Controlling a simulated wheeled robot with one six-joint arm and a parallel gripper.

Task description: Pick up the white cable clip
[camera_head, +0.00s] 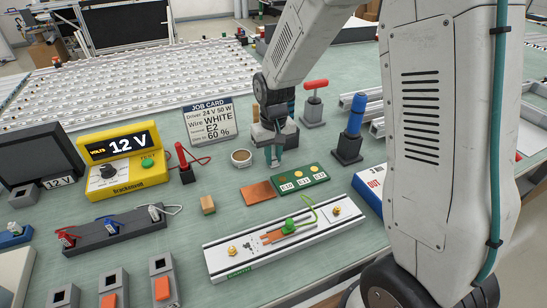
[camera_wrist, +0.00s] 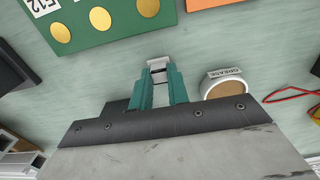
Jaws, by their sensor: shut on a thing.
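The white cable clip (camera_wrist: 158,65) is a small white and grey piece between my fingertips in the wrist view. My gripper (camera_wrist: 159,76) has teal fingers and is shut on it. In the head view my gripper (camera_head: 274,160) points down, low over the green table, between a small round cup and the green board with gold discs. The clip is too small to make out clearly there. I cannot tell whether it touches the table.
The grease cup (camera_wrist: 224,90) stands close beside my fingers. The green board (camera_head: 300,179) and a copper plate (camera_head: 258,192) lie just in front. A blue-handled tool (camera_head: 352,128) stands to the right, a job card (camera_head: 210,119) behind, and a yellow meter (camera_head: 124,163) to the left.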

